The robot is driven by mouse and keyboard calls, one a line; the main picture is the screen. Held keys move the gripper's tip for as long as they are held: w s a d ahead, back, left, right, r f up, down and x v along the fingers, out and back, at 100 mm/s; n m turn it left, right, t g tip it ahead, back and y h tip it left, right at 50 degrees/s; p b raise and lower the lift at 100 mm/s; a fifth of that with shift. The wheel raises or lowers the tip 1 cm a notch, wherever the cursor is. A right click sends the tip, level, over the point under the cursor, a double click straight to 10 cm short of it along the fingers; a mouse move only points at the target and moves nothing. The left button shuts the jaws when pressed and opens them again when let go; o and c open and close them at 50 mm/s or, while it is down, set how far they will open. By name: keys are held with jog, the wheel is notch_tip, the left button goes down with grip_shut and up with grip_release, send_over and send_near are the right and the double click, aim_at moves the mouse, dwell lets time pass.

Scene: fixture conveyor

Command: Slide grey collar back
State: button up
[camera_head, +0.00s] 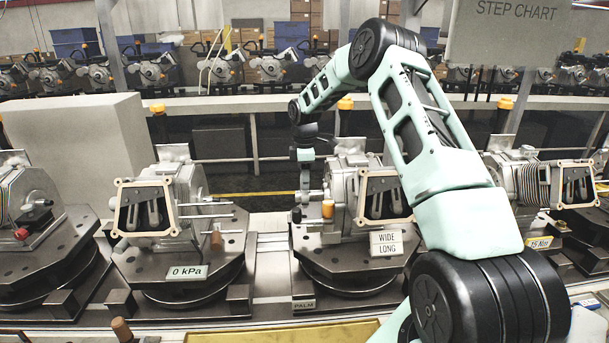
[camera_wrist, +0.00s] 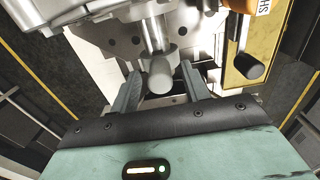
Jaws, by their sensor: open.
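The grey collar (camera_wrist: 161,76) shows in the wrist view as a dull grey rounded piece at the near end of a shiny rod (camera_wrist: 152,35). My gripper (camera_wrist: 160,72) is open, with one finger on each side of the collar. Both fingers look apart from it, with a narrow gap on each side. In the head view my gripper (camera_head: 303,197) points down at the left side of the middle machine unit (camera_head: 345,190).
The middle unit sits on a dark fixture plate (camera_head: 325,262) bearing a "WIDE LONG" sign (camera_head: 386,243). Another unit (camera_head: 165,205) with protruding rods stands left.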

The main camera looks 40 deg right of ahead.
jog(key=shift+f, duration=0.2)
jog(key=shift+c, duration=0.4)
grip_shut()
jog(key=shift+s+d, duration=0.75)
jog(key=shift+d, duration=0.25)
jog(key=shift+s+d, duration=0.75)
jog(key=shift+d, duration=0.25)
jog(key=shift+o, duration=0.4)
grip_release()
jog(key=shift+r, duration=0.1)
